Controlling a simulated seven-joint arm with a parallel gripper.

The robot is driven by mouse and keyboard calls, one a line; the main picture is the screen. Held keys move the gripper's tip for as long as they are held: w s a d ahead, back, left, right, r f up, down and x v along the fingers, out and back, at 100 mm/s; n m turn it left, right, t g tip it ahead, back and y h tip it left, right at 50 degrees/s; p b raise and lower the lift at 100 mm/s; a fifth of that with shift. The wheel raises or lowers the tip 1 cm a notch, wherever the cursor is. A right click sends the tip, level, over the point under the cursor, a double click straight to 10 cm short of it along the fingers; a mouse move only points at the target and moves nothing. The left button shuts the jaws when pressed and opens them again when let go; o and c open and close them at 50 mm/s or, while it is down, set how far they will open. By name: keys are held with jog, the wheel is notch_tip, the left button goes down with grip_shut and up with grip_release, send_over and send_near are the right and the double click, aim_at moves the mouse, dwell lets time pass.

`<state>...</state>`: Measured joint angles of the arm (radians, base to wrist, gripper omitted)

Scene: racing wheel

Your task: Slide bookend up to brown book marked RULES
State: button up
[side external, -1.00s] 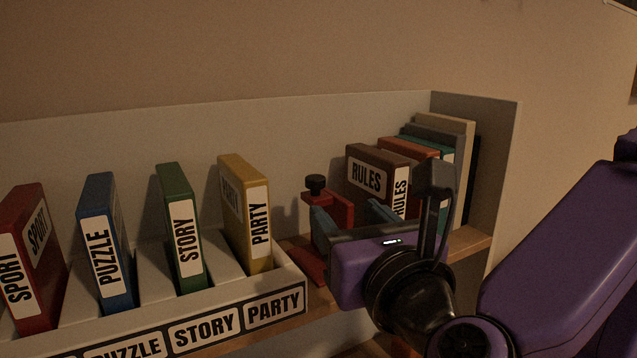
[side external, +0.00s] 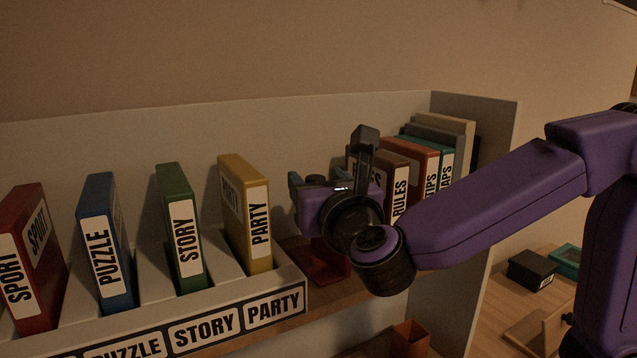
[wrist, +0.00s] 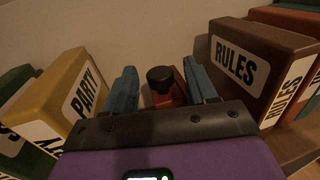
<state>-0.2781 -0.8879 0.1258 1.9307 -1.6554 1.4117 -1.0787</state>
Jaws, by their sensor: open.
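The red bookend has a flat base (side external: 322,264) on the shelf, between the yellow PARTY book and the brown RULES book (side external: 399,186). Its upright and black knob (wrist: 160,78) show in the wrist view, between my two blue fingers. My gripper (wrist: 163,84) is open, one finger on each side of the upright. I cannot tell whether either finger touches it. In the side view, my gripper (side external: 318,180) hides most of the upright. The RULES book (wrist: 262,68) stands upright to the right, with a gap between it and my right finger.
The yellow PARTY book (side external: 247,212) stands at the right end of a labelled white rack (side external: 291,275). Orange (side external: 424,160), teal and grey books stand right of RULES, before the shelf's end panel (side external: 499,155). A black box (side external: 531,269) lies lower right.

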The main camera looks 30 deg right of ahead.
grip_shut()
jog(key=d, duration=0.6)
grip_release()
jog(key=v, duration=1.7)
jog(key=shift+s, duration=0.25)
jog(key=shift+a, duration=0.1)
